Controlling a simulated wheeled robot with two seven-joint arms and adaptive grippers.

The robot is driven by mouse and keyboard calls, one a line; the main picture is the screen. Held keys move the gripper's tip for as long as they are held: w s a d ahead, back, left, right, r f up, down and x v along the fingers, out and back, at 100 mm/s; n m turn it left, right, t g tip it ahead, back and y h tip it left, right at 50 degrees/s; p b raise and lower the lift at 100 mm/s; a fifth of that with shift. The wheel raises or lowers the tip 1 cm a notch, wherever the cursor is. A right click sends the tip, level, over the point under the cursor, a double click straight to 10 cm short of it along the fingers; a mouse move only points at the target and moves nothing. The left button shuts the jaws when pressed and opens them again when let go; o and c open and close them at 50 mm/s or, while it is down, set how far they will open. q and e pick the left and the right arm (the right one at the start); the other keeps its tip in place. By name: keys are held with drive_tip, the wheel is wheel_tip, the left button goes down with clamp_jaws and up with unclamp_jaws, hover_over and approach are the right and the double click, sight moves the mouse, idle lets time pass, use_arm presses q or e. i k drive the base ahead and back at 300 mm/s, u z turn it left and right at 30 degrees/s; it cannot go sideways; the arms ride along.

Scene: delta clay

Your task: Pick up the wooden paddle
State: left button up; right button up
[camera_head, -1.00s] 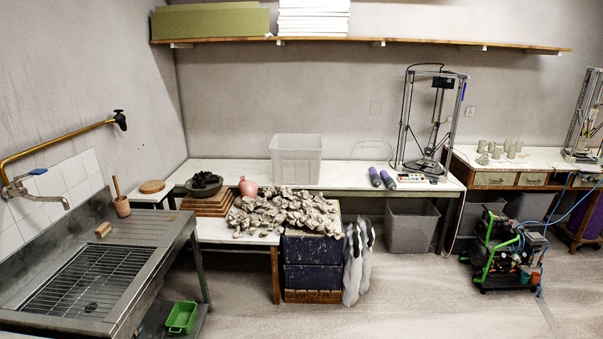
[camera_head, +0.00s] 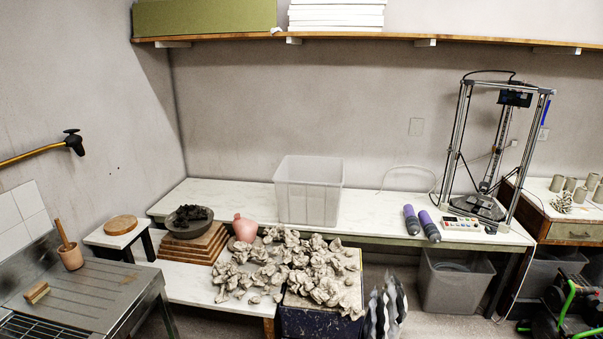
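I cannot clearly make out a wooden paddle. A wooden stick (camera_head: 64,232) stands tilted in a brown cup (camera_head: 71,258) on the metal sink counter at the left; its lower end is hidden in the cup. A round wooden board (camera_head: 121,224) lies flat on a small white-topped stand. I cannot tell whether either one is the paddle. Neither of my grippers is in view.
A metal sink counter (camera_head: 100,290) with a brush (camera_head: 37,292) is at the left. Grey clay lumps (camera_head: 290,262), stacked wooden boards (camera_head: 195,246) and a pink vase (camera_head: 245,228) crowd the middle. A clear bin (camera_head: 309,190) stands behind.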

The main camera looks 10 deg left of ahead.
sight(68, 247)
drive_tip(key=u, duration=0.3)
drive_tip(key=i, duration=1.5)
drive_tip(key=u, duration=1.6)
drive_tip(key=i, duration=0.95)
drive_tip(key=u, duration=1.05)
